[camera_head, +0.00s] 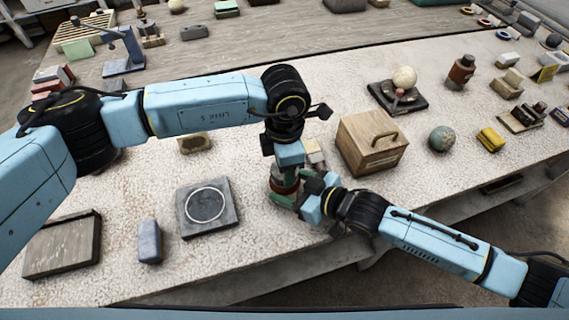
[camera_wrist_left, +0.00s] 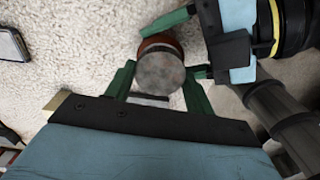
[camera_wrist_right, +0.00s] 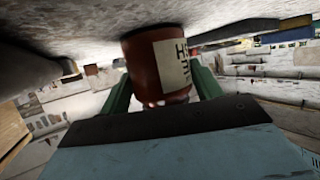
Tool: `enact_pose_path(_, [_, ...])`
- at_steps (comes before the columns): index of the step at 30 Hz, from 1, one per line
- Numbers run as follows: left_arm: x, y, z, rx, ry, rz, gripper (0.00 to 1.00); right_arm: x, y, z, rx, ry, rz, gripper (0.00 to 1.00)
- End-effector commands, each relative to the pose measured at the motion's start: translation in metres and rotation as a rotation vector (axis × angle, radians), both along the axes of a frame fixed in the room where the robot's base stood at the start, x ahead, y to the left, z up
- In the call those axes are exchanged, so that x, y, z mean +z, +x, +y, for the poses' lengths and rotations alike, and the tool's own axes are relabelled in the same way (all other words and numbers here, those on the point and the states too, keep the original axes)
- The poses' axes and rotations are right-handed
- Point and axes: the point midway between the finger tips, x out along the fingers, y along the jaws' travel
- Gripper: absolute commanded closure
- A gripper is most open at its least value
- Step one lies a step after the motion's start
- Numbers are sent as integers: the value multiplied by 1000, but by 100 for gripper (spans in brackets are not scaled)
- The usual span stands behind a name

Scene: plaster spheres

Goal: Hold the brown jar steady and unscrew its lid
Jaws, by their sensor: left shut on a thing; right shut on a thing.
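The brown jar (camera_head: 284,184) stands upright on the stone worktop near its front edge, mostly hidden by my grippers in the head view. In the right wrist view the jar (camera_wrist_right: 145,68) shows a pale label with dark letters. My right gripper (camera_head: 295,190) is shut on the jar's body from the side. The round grey lid (camera_wrist_left: 160,71) shows in the left wrist view, over the brown body. My left gripper (camera_wrist_left: 160,83) comes from above, its green fingers shut on opposite sides of the lid. Whether the lid has turned cannot be told.
A wooden box with a handle (camera_head: 370,145) stands close behind the jar on the right. A grey slab with a ring (camera_head: 208,207) and a blue-grey block (camera_head: 149,242) lie to the left. Another brown bottle (camera_head: 461,70) stands at the back right. The worktop's front edge is near.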

Motion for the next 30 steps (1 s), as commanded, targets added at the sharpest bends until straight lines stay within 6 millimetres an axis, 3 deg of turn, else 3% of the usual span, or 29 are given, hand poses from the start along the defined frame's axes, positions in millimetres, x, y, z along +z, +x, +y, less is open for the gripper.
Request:
enact_pose_path(12, [15, 0, 0, 0, -1, 0, 74, -1, 0, 0, 0, -1, 1, 100])
enact_pose_path(23, [16, 0, 0, 0, -1, 0, 74, -1, 0, 0, 0, -1, 0, 100])
enact_pose_path(30, [38, 0, 0, -1, -1, -2, 74, -1, 0, 0, 0, -1, 0, 100])
